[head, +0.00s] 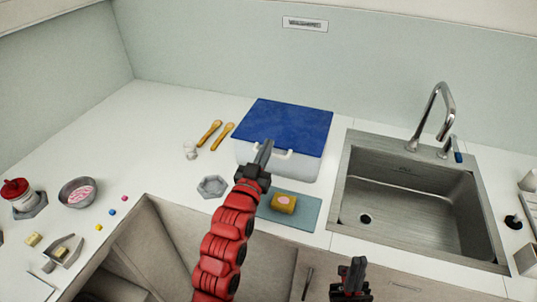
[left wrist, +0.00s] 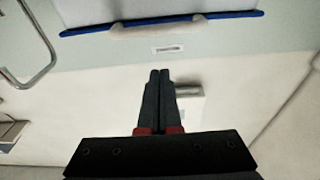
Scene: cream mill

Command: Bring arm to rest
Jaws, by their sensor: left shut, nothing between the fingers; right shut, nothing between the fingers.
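My left arm reaches up from the bottom of the head view, and its left gripper (head: 264,156) is shut and empty in front of the white box with the blue lid. The shut fingers also show in the left wrist view (left wrist: 160,76). My right gripper (head: 353,262) is at the bottom of the head view, low in front of the counter edge, shut and empty; its arm is mostly out of frame.
The white box (head: 305,166) has a blue lid (head: 290,122). A blue-grey mat (head: 306,220) holds a yellow block (head: 283,203) with a pink top. A steel sink (head: 410,228) with a tap (head: 436,112) is at right. A bowl (head: 66,193) and a red-lidded jar (head: 22,200) stand at left.

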